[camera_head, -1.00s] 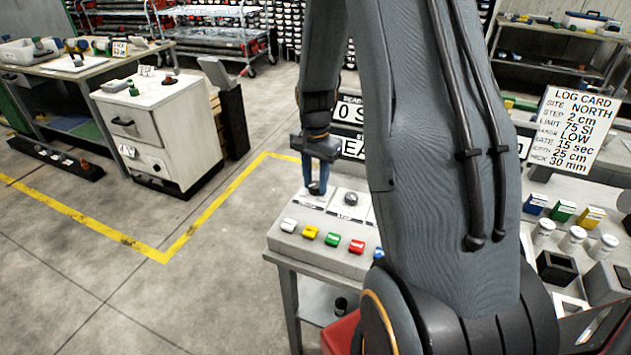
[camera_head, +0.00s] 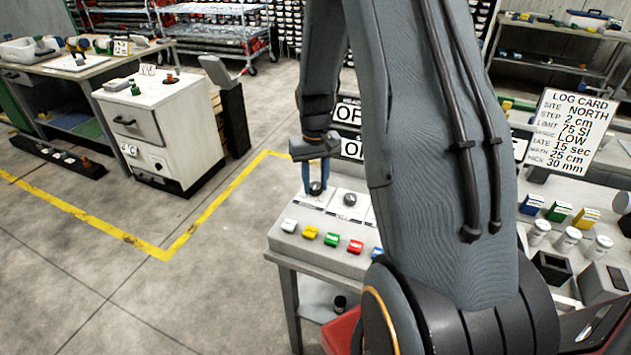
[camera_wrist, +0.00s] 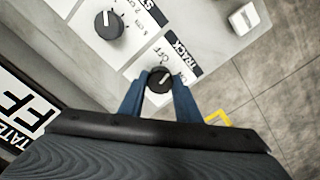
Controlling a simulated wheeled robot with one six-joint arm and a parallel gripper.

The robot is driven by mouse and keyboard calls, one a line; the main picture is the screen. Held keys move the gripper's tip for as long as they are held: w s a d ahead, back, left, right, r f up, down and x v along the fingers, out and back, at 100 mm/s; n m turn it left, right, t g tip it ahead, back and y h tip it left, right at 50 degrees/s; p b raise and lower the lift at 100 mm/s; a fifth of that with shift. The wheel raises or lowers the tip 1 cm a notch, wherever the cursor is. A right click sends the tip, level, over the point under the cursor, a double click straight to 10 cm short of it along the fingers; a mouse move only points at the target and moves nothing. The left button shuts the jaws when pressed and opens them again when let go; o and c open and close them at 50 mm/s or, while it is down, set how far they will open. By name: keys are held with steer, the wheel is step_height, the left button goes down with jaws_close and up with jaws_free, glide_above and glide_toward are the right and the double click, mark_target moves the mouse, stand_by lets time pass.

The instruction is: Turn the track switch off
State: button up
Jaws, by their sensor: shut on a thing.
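The track switch (camera_wrist: 159,80) is a round dark knob with a light pointer line. It sits on a white plate (camera_wrist: 157,58) marked TRACK and OFF in the wrist view. My gripper (camera_wrist: 160,92) has its two blue fingers on either side of the knob, shut on it. In the head view, my gripper (camera_head: 316,184) points down at the knob (camera_head: 316,188) at the left back of the grey console (camera_head: 285,243). The knob's pointer appears to lie toward the OFF lettering, but its exact setting is hard to tell.
A second dark knob (camera_wrist: 109,24), marked STEP, is beside the switch. White, yellow, green and red buttons (camera_head: 332,239) line the console front. A display behind (camera_head: 350,148) shows part of OFF, also in the wrist view (camera_wrist: 22,108). Open floor lies left.

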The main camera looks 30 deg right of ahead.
mark_target(315, 185)
steer(key=n+p, duration=0.1)
steer(key=n, duration=0.5)
steer(key=shift+n, duration=0.4)
stand_by(0.4)
steer(key=o, duration=1.1)
steer(key=shift+c, duration=0.2)
steer(key=shift+r+b, duration=1.1)
steer(key=shift+r, duration=2.85)
steer(key=s+a+r+m+b, duration=0.1)
steer(key=s+a+m, duration=0.1)
steer(key=s+a, duration=0.5)
steer(key=a, duration=0.2)
steer(key=shift+s+a+r+t, duration=0.2)
steer(key=shift+a+r+t, duration=0.1)
steer(key=shift+t, duration=0.1)
steer(key=s+a, duration=0.1)
steer(key=s, duration=0.1)
steer(key=s+a+m, duration=0.1)
steer(key=s+a, duration=0.1)
steer(key=s, duration=0.1)
steer(key=s+a+m, duration=0.1)
steer(key=s+a, duration=0.1)
steer(key=s, duration=0.1)
steer(key=shift+a+f+t+b, duration=0.15)
steer(key=shift+a+t+b, duration=0.05)
steer(key=shift+t+b, duration=0.1)
steer(key=shift+c, duration=0.3)
